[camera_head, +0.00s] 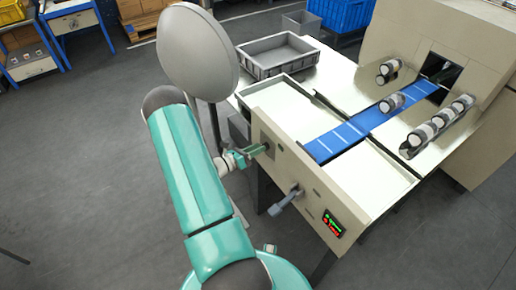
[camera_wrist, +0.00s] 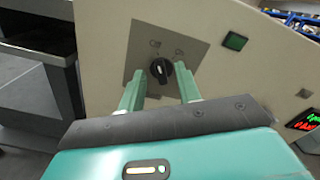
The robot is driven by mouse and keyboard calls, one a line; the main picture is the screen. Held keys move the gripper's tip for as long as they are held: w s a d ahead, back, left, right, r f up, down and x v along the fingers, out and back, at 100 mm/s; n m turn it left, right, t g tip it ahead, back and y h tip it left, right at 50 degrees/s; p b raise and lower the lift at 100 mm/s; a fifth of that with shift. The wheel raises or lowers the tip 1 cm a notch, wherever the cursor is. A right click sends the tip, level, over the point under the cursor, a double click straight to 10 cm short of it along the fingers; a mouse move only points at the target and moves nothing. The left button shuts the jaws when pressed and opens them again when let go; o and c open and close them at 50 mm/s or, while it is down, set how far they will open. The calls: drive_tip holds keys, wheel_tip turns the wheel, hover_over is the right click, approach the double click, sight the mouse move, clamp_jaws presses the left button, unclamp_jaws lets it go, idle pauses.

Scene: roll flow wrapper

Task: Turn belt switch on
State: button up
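The belt switch (camera_wrist: 161,71) is a black rotary knob with a pale mark, on a grey square plate in the wrist view. The mark points roughly up, and two small labels above the knob are too blurred to read surely. My gripper (camera_wrist: 160,76) is open, with one teal finger on each side of the knob and visible gaps; I cannot tell whether the fingertips reach past its face. In the head view my gripper (camera_head: 251,152) is at the left end of the beige control panel (camera_head: 300,178) and hides the knob.
A grey lever handle (camera_head: 286,200) and a lit display (camera_head: 333,223) are further right on the panel. The blue belt (camera_head: 350,130) carries a roll, and a grey crate (camera_head: 278,57) stands behind. Floor at left is clear.

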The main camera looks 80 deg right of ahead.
drive_tip(key=shift+s+d, duration=0.35)
drive_tip(key=shift+d, duration=0.05)
drive_tip(key=shift+c, duration=0.4)
clamp_jaws()
